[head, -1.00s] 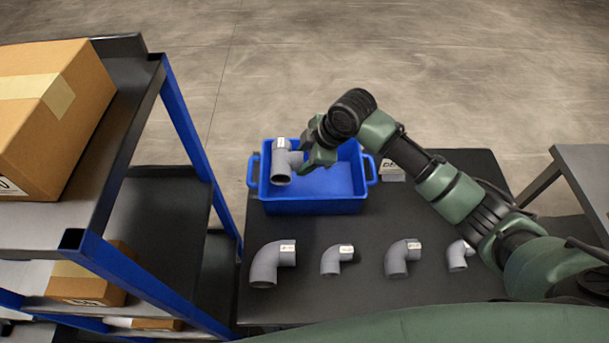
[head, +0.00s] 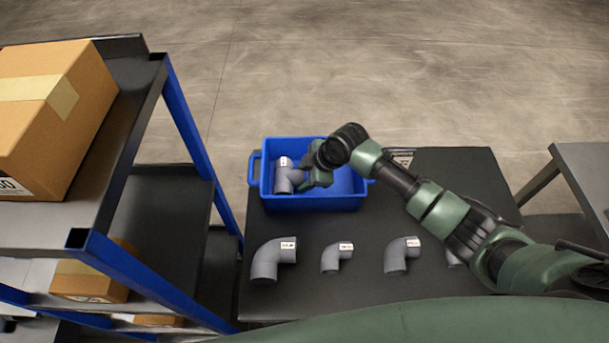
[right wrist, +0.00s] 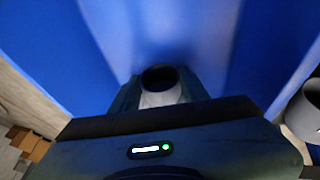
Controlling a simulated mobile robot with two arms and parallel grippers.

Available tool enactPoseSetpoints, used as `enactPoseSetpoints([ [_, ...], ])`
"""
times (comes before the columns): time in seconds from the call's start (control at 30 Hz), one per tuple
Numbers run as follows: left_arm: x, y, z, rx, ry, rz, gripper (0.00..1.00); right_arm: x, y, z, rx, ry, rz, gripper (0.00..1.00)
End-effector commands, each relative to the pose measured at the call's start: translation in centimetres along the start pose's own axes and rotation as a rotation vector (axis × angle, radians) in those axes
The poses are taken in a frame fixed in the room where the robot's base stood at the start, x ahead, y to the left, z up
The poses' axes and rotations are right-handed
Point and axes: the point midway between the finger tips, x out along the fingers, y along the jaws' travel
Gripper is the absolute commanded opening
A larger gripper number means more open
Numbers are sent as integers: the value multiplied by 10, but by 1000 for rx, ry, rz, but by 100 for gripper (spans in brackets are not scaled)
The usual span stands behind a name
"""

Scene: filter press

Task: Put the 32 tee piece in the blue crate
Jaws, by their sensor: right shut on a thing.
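The grey tee piece (head: 285,174) with a white label shows in the head view inside the left part of the blue crate (head: 314,204). My right gripper (head: 306,178) is shut on the tee piece and reaches down into the crate from the right. In the right wrist view the tee's dark open end (right wrist: 160,78) shows between the fingers, with the blue crate walls (right wrist: 60,55) around it. Whether the tee touches the crate floor I cannot tell. The size on its label is too small to read. My left gripper is not in view.
Several grey elbow fittings stand in a row on the black table, from a large one (head: 272,259) to smaller ones (head: 337,258) (head: 401,254). A blue-framed shelf (head: 187,125) with cardboard boxes (head: 55,110) stands at the left. A grey table (head: 590,170) stands at the right.

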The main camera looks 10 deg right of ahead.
Motion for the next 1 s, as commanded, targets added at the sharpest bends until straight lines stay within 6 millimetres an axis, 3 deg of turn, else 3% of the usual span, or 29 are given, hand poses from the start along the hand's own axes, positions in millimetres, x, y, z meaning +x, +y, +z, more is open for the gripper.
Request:
enactPoseSetpoints([
  [0.03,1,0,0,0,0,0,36,2,0,1,0,0,0,48],
  [0.1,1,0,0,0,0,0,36,1,0,0,0,0,0,67],
  [0.53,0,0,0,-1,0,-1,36,-7,1,0,0,0,1,67],
  [1.0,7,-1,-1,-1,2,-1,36,-98,1,0,-3,-1,2,67],
])
